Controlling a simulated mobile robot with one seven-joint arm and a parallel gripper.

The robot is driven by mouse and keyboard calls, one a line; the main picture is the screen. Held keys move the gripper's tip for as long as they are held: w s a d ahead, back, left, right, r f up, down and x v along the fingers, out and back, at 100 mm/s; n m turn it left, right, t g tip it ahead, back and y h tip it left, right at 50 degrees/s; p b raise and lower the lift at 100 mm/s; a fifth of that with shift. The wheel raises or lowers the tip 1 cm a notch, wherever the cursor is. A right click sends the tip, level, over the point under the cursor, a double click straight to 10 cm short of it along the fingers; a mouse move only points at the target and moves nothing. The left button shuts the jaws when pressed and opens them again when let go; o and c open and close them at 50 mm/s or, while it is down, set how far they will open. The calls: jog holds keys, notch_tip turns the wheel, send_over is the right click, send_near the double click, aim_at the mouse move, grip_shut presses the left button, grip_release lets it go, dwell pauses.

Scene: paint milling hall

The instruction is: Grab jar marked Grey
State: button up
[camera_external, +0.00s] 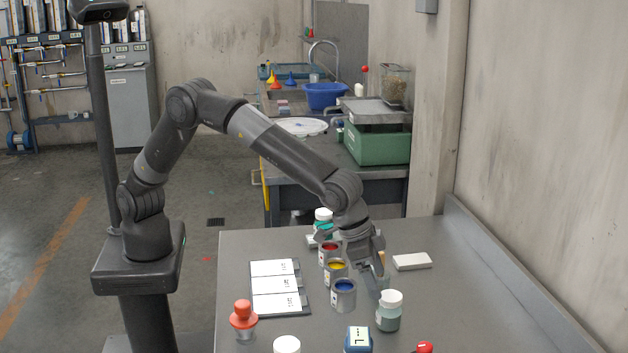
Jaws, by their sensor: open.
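A clear jar with a white lid and grey-green contents (388,318) stands upright on the grey table. No readable "Grey" marking shows on it. Another white-lidded jar with teal colour (323,216) stands farther back, partly behind my arm. A third white lid (287,344) shows at the bottom edge, its body cut off. I cannot tell which jar is marked Grey. My gripper (378,284) is open and points down, just behind and above the grey-green jar. I cannot tell whether it touches the jar; nothing is seen between its fingers.
Open tins of red (329,254), yellow (336,272) and blue paint (343,295) stand left of my gripper.

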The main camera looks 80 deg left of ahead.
aim_at(390, 311)
jog(key=x, duration=1)
jog(key=shift+w+d+f, duration=0.1)
jog(key=shift+f, duration=0.1)
jog(key=c, duration=1)
jog(key=shift+c, duration=0.7)
jog(key=shift+r, duration=0.1)
